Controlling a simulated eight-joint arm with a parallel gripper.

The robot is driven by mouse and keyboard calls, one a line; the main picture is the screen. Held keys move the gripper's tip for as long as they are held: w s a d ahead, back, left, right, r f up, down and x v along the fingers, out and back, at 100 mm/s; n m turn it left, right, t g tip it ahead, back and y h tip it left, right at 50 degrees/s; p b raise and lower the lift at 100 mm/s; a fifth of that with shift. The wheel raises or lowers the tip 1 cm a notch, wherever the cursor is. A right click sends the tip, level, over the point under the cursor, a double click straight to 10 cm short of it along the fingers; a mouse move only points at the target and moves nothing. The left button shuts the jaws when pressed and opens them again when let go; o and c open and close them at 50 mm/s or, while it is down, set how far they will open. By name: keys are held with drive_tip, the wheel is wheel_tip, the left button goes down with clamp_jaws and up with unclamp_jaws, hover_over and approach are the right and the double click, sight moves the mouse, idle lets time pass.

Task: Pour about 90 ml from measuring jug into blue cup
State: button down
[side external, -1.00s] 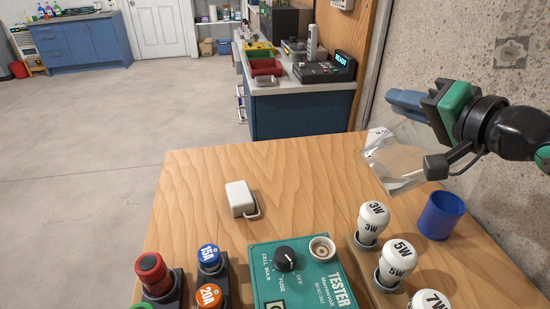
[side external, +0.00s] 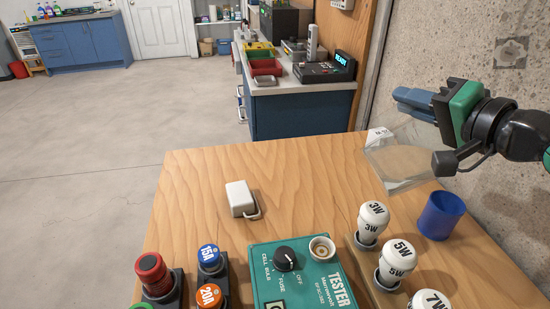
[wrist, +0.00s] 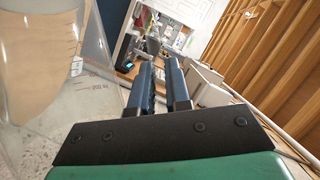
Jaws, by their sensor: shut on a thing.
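The clear measuring jug (side external: 400,160) is held tilted in the air above the wooden table in the side external view. Its marked wall also shows at the left of the wrist view (wrist: 85,85). A tan area shows through it; I cannot tell whether this is liquid or the table behind. My gripper (side external: 414,104) is shut on the jug; its blue fingers also show in the wrist view (wrist: 160,85), but the exact grip is hard to see. The blue cup (side external: 441,216) stands upright on the table, below and right of the jug. No stream is visible, and the cup's bottom is hidden.
White bulbs (side external: 374,218) stand in a holder left of the cup. A white block (side external: 240,198) lies mid-table. A concrete wall (side external: 480,130) rises behind the cup.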

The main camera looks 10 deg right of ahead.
drive_tip(key=shift+d+r+m+p, duration=0.1)
drive_tip(key=shift+d+m+p, duration=0.35)
drive_tip(key=shift+p, duration=0.15)
idle(0.3)
drive_tip(key=shift+d+m+t+y+p, duration=0.4)
drive_tip(key=shift+m+p, duration=0.15)
drive_tip(key=shift+p, duration=0.6)
idle(1.5)
drive_tip(key=shift+a+r+n, duration=0.1)
drive_tip(key=shift+a+n, duration=0.6)
drive_tip(key=shift+a, duration=0.1)
drive_tip(key=shift+a+n+b, duration=0.3)
drive_tip(key=shift+b, duration=0.05)
drive_tip(key=shift+w+a+n+g+h, duration=0.1)
drive_tip(key=shift+a+n+g+h, duration=0.2)
drive_tip(key=shift+a+n, duration=0.1)
drive_tip(key=shift+w+a+f+n+g+h+b, duration=0.1)
drive_tip(key=shift+a+f+n+g+h+b, duration=0.2)
drive_tip(key=shift+a+n+h+b, duration=0.35)
